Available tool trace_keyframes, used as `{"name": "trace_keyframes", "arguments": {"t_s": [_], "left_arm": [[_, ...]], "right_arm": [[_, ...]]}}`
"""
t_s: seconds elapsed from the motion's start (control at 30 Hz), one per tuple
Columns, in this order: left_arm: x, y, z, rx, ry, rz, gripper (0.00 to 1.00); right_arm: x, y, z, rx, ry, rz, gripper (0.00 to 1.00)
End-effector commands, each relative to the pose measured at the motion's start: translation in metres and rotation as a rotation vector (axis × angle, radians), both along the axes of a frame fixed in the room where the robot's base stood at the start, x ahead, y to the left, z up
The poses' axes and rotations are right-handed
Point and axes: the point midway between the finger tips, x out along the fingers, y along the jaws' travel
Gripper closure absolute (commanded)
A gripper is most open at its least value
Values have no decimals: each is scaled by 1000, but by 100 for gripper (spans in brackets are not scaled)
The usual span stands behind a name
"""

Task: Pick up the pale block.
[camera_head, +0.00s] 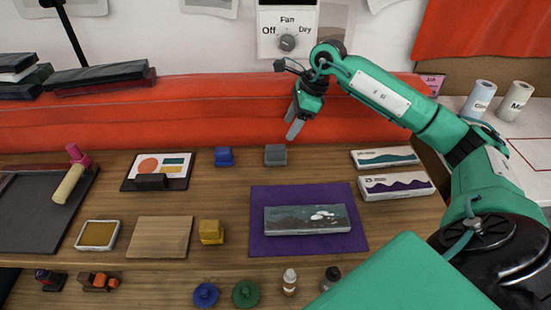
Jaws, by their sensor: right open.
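A grey block (275,155), the palest block I see, sits on the wooden table toward the back, left of and below my right gripper. My right gripper (295,129) hangs with its fingers pointing down, above and slightly right of the grey block. It is open and empty, and apart from the block. A blue block (224,157) sits to the left of the grey one. A yellow block (211,232) sits nearer the front. My left gripper is not in view.
A purple mat (260,245) bears a dark painted slab (307,219). Two long boxes (385,157) lie to the right. A framed card (158,171) is at the left, a wooden board (158,238) nearer. A red padded roll (200,110) runs behind the table.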

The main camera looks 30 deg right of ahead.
Motion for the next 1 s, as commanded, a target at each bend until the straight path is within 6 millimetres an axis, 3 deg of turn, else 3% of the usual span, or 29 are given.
{"name": "trace_keyframes", "arguments": {"t_s": [0.3, 0.57, 0.83, 1.0], "left_arm": [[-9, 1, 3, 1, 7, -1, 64], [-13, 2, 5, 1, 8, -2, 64], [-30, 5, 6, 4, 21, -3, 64], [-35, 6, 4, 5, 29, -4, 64]], "right_arm": [[12, 20, -54, 2, 5, 1, 42], [16, 28, -72, 1, 4, 2, 42], [26, 41, -106, 1, 4, -1, 42], [27, 43, -113, 0, 1, 0, 42]]}}
